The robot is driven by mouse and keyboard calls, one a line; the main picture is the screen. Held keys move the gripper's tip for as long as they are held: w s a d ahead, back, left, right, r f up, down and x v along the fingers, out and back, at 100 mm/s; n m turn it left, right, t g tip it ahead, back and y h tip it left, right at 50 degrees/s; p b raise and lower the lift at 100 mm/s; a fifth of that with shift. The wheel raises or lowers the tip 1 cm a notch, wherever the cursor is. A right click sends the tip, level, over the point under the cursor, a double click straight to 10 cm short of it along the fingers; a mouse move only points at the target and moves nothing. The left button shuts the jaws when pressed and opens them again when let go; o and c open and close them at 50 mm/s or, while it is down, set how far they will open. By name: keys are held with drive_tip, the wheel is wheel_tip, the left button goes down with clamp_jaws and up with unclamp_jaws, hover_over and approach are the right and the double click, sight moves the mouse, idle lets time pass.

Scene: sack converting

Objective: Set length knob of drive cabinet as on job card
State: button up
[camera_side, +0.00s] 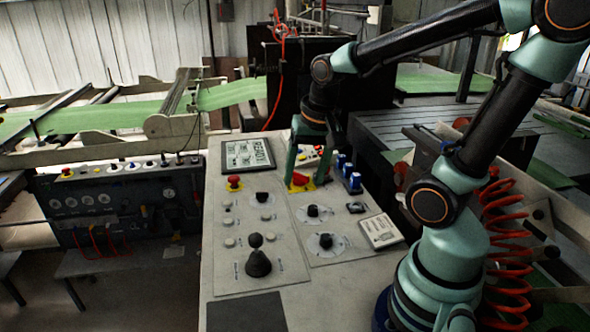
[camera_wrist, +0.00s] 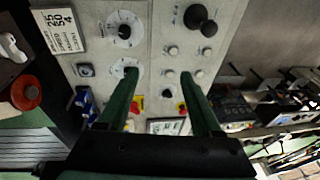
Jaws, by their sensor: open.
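The drive cabinet's grey panel (camera_side: 285,218) carries two black knobs on pale dials: an upper knob (camera_side: 313,211) and a lower knob (camera_side: 326,241). In the wrist view these are the knob (camera_wrist: 125,70) partly behind my left finger and the clear knob (camera_wrist: 124,31). I cannot read which is the length knob. The white job card (camera_side: 380,232) lies right of the lower dial; in the wrist view the card (camera_wrist: 58,31) shows 25, 50 and 4. My gripper (camera_side: 311,170) is open and empty above the panel's far part, fingers (camera_wrist: 158,75) pointing down.
A black joystick (camera_side: 258,262), another black knob (camera_side: 262,195) and red stop buttons (camera_side: 234,182) (camera_side: 299,180) stand up from the panel. Blue parts (camera_side: 347,177) stand at its right edge. A display (camera_side: 248,154) lies at the far left. The near panel is clear of my arm.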

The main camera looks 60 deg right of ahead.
sight(326, 236)
drive_tip(key=s+d+f+m+g, duration=0.1)
drive_tip(key=d+f+m, duration=0.1)
drive_tip(key=f, duration=0.4)
drive_tip(key=s+d+f+m+g, duration=0.1)
drive_tip(key=f+m, duration=0.3)
drive_tip(key=f, duration=0.2)
drive_tip(key=s+d+f+m+g, duration=0.1)
drive_tip(key=d+f+m, duration=0.1)
drive_tip(key=f, duration=0.4)
drive_tip(key=shift+d+f+m+y, duration=0.3)
drive_tip(key=shift+m+y, duration=0.1)
drive_tip(key=shift+m, duration=0.4)
clamp_jaws()
